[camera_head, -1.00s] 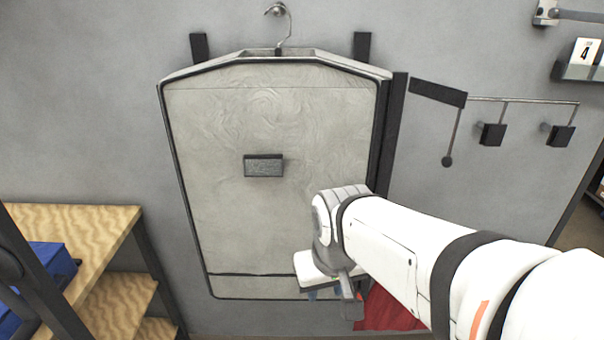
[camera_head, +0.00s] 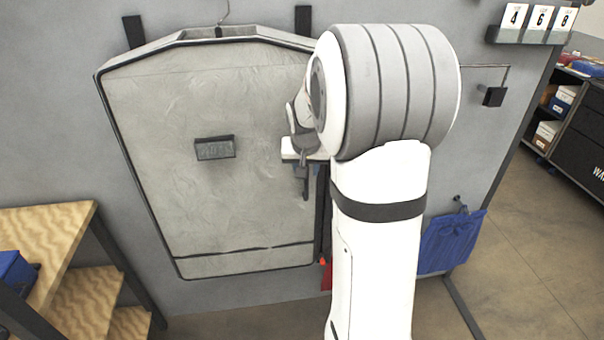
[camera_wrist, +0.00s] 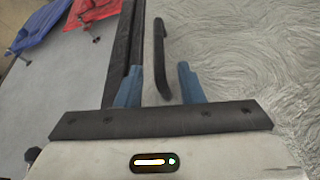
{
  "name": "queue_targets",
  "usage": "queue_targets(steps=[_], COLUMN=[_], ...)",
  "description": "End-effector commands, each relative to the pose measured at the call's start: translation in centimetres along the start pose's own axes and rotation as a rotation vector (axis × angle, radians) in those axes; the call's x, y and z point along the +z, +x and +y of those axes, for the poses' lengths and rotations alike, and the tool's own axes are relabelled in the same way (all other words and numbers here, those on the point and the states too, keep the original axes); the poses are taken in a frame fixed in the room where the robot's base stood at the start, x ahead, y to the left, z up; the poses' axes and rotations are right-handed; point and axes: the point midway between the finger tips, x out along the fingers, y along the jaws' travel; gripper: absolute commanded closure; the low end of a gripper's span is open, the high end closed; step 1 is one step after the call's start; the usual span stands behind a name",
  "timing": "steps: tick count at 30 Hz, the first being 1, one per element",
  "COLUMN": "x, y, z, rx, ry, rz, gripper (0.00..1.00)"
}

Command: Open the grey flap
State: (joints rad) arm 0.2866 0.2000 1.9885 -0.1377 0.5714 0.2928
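The grey flap (camera_head: 200,105) is a garment-bag-shaped panel on the wall with a dark rim, and it looks shut. It also fills the right of the wrist view (camera_wrist: 255,60). In the head view my gripper (camera_head: 303,180) is partly hidden at the flap's right edge.
A dark block (camera_head: 214,148) sits on the flap's middle. A wooden shelf unit (camera_head: 45,235) stands at lower left. A blue cloth (camera_head: 452,240) hangs at right, and a red cloth (camera_wrist: 93,12) hangs near the flap's edge. Number cards (camera_head: 540,17) stand at upper right.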

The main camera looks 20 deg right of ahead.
Motion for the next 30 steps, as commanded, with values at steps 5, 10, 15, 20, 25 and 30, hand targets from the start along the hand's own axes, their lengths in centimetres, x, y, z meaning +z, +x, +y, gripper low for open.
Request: queue_targets(steps=[5,10,15,20,25,30], x=[0.1,0.1,0.1,0.1,0.1,0.1], y=[2.8,4.1,4.3,4.3,4.3,4.3], z=[0.0,0.0,0.0,0.0,0.0,0.0], rx=[0.001,0.000,-0.001,0.000,0.000,0.000], ry=[-0.002,-0.002,-0.002,-0.001,-0.001,-0.001], rz=[-0.004,-0.002,0.001,0.000,0.000,0.000], gripper=[0.66,0.66,0.66,0.69,0.83,0.97])
